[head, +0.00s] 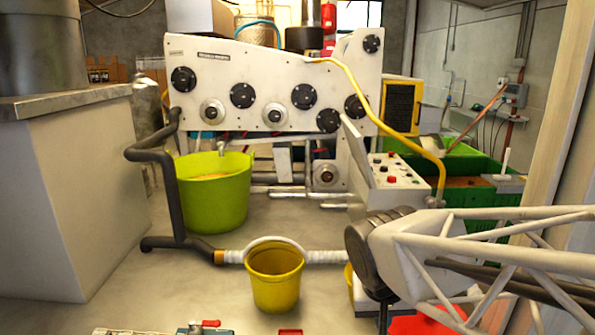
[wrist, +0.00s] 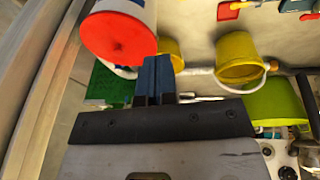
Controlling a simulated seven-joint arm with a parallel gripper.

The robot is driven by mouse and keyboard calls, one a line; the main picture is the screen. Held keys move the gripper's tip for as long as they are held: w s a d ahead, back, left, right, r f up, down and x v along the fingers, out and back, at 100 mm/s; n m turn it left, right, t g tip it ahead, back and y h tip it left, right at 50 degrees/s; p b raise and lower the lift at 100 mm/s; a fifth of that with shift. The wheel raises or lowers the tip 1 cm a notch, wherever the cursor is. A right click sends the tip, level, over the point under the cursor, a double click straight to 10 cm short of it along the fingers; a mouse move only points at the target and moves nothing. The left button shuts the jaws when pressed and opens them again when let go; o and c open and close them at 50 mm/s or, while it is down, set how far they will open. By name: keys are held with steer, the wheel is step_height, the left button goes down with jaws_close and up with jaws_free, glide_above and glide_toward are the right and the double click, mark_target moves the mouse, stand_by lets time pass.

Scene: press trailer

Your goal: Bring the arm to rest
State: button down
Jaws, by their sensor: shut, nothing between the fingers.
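In the wrist view my gripper (wrist: 153,75) shows two blue fingers side by side, closed together with nothing held. They point toward a white container with a red top (wrist: 118,38), which lies just beyond or beside the fingertips; I cannot tell whether they touch. In the head view my white lattice arm (head: 480,250) reaches in from the right, with a dark round joint at its left end. The fingers cannot be made out clearly there.
A yellow bucket (head: 275,280) stands on the floor left of my arm, near a lime green tub (head: 213,190). A white press with black knobs (head: 262,85) stands behind. Green crates (head: 480,205) are at the right. A grey counter (head: 75,200) fills the left.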

steer(key=s+d+r+y, duration=0.1)
steer(key=s+d, duration=0.3)
steer(key=s, duration=0.4)
steer(key=shift+s+n+y, duration=0.2)
steer(key=shift+n+y, duration=0.1)
